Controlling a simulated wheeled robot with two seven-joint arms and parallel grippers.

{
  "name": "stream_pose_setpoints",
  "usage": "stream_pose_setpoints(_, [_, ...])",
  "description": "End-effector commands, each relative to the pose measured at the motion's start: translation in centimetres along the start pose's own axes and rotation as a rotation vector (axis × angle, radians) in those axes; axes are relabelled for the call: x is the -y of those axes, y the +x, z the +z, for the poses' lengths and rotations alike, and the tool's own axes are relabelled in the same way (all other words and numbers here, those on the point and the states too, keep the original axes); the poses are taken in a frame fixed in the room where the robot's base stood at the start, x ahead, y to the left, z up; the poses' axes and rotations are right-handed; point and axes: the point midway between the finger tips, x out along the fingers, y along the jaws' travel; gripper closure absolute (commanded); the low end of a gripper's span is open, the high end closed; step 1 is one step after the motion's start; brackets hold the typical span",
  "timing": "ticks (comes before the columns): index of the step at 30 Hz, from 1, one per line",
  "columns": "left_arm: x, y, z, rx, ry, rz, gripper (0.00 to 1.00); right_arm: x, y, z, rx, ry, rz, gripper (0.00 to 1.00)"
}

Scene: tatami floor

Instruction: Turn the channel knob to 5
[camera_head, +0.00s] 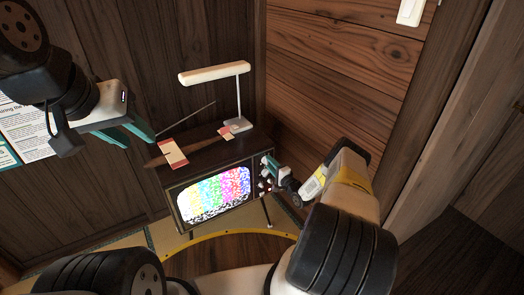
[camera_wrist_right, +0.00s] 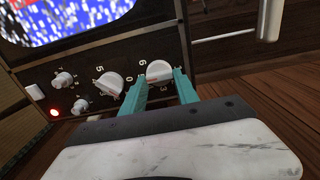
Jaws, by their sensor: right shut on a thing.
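The television (camera_head: 213,197) stands in the corner with a coloured noise picture on its screen. Its control panel is at its right side. In the right wrist view the panel shows two large white knobs. One knob (camera_wrist_right: 158,72) has the marks 6 and 3 near it; the other knob (camera_wrist_right: 110,87) has 5 and 0 near it. My right gripper (camera_wrist_right: 160,80) is shut on the knob near the 6 and 3, one teal finger on each side; it also shows in the head view (camera_head: 268,168). My left gripper (camera_head: 140,142) is empty, its teal fingers apart, in the air left of the television.
A white lamp (camera_head: 238,124), an antenna and red-and-cream items (camera_head: 172,153) are on the television top. Small knobs (camera_wrist_right: 63,80) and a lit red light (camera_wrist_right: 54,113) sit beside the large knobs. Wooden walls close in behind and to the right.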

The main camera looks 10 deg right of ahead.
Motion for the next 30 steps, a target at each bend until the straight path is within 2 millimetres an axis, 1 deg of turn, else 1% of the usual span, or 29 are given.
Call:
stream_pose_setpoints(1, [0.0, 0.0, 0.0, 0.000, 0.000, 0.000, 0.64, -0.2, -0.1, -0.1, -0.002, 0.000, 0.004, 1.00])
stream_pose_setpoints(2, [0.0, 0.0, 0.0, 0.000, 0.000, 0.000, 0.64, -0.2, -0.1, -0.1, -0.002, 0.000, 0.003, 0.60])
stream_pose_setpoints(3, [0.0, 0.0, 0.0, 0.000, 0.000, 0.000, 0.64, -0.2, -0.1, -0.1, -0.002, 0.000, 0.003, 0.52])
stream_pose_setpoints(5, [0.0, 0.0, 0.0, 0.000, 0.000, 0.000, 0.64, -0.1, -0.1, -0.1, -0.001, -0.001, 0.003, 0.42])
stream_pose_setpoints(14, [0.0, 0.0, 0.0, 0.000, 0.000, 0.000, 0.64, -0.1, -0.1, 0.0, -0.001, -0.001, 0.001, 0.42])
stream_pose_setpoints(17, [0.0, 0.0, 0.0, 0.000, 0.000, 0.000, 0.64, -0.1, -0.8, -0.1, -0.001, -0.001, 0.001, 0.42])
stream_pose_setpoints(27, [0.0, 0.0, 0.0, 0.000, 0.000, 0.000, 0.64, -0.1, -6.3, -0.1, -0.002, 0.001, 0.004, 0.42])
stream_pose_setpoints(30, [0.0, 0.0, 0.0, 0.000, 0.000, 0.000, 0.64, -0.1, -7.3, -0.1, -0.002, 0.000, 0.002, 0.42])
